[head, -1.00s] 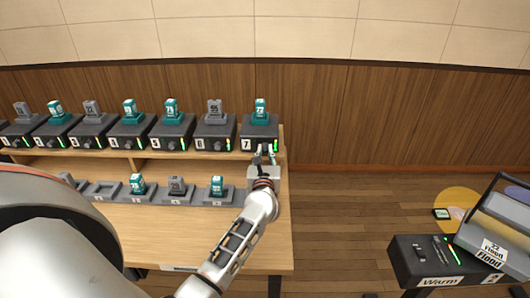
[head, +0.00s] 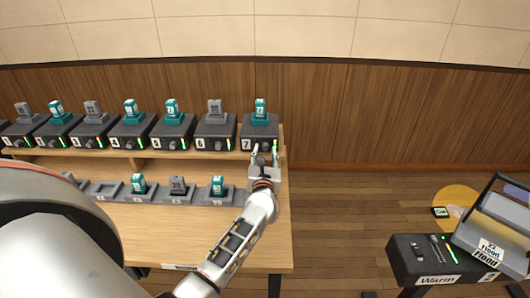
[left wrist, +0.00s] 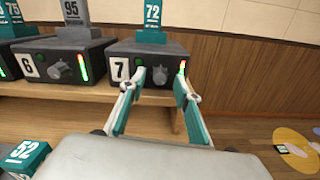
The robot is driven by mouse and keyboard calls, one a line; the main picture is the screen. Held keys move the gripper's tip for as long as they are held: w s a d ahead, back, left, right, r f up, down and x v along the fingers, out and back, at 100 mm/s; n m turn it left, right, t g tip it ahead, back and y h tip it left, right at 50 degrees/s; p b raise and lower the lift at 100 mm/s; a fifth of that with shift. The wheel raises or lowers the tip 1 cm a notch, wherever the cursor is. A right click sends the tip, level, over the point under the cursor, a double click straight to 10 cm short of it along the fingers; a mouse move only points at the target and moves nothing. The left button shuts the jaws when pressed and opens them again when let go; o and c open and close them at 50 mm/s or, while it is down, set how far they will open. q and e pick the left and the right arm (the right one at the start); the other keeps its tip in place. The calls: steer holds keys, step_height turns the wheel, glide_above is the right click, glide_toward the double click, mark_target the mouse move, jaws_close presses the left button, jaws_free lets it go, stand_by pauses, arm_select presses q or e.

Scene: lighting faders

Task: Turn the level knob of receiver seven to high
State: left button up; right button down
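Receiver seven (head: 259,126) is a dark box at the right end of the upper shelf, with a teal pack marked 72 (head: 260,107) standing on top. In the left wrist view its front shows a white 7 label, a grey round level knob (left wrist: 159,75) and a lit bar (left wrist: 182,69) at the right. My left gripper (head: 265,152) is at the front of this receiver. Its two teal-padded fingers (left wrist: 162,84) are open, one on each side of the knob. I cannot tell whether they touch it. Which way the knob points is unclear. My right gripper is not in view.
Receiver six (head: 214,130) stands just left, with further receivers beyond it. A lower row of grey cradles (head: 175,195) holds several packs, including a teal one (head: 217,186). A dark box labelled Warm (head: 425,262) is at the lower right.

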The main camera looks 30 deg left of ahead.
arm_select(q)
steer(key=v, duration=1.1)
steer(key=shift+s, duration=0.3)
steer(key=shift+d, duration=0.15)
